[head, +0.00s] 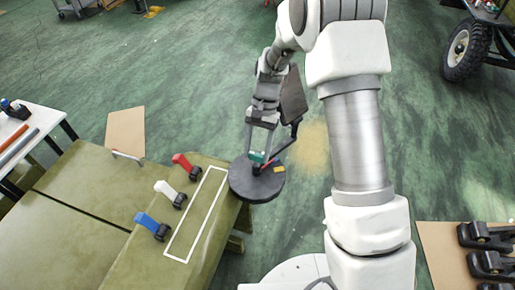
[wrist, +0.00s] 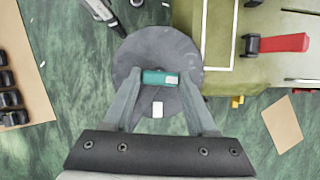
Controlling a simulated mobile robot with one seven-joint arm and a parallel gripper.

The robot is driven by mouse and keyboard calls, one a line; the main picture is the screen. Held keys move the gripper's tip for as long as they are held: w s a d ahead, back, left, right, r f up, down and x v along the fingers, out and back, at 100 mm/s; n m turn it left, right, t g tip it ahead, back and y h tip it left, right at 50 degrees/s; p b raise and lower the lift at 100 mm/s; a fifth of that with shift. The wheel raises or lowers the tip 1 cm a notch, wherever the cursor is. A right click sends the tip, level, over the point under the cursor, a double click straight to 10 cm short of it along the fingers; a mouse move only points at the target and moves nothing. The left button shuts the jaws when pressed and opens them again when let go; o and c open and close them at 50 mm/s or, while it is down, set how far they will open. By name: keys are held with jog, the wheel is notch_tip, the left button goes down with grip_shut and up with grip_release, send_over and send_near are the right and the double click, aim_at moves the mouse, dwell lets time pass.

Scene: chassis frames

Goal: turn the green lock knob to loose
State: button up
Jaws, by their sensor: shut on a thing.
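The green lock knob (wrist: 153,77) is a short teal bar with a pale patch at its right end, above a round dark grey disc (wrist: 177,48). My gripper (wrist: 161,78) has one finger at each end of the bar and is shut on it. In the head view the green knob (head: 256,156) shows small between the fingertips of my gripper (head: 259,155), over the disc (head: 240,183) at the bench's right edge. A yellow mark (head: 279,170) lies on the disc. I cannot read which way the knob is set.
The olive bench (head: 90,205) carries a red lever (head: 181,161), a white lever (head: 165,188) and a blue lever (head: 147,219), beside a white outlined strip. Black parts (head: 485,235) lie on a board at lower right. A wheeled cart (head: 465,48) stands at upper right. Green floor is open behind.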

jog(key=shift+n, duration=0.5)
jog(key=o, duration=1.4)
jog(key=shift+c, duration=0.2)
jog(key=p+v, duration=0.1)
jog(key=v, duration=1.6)
jog(key=shift+a+r, duration=0.2)
jog(key=shift+a, duration=0.05)
jog(key=shift+w, duration=0.1)
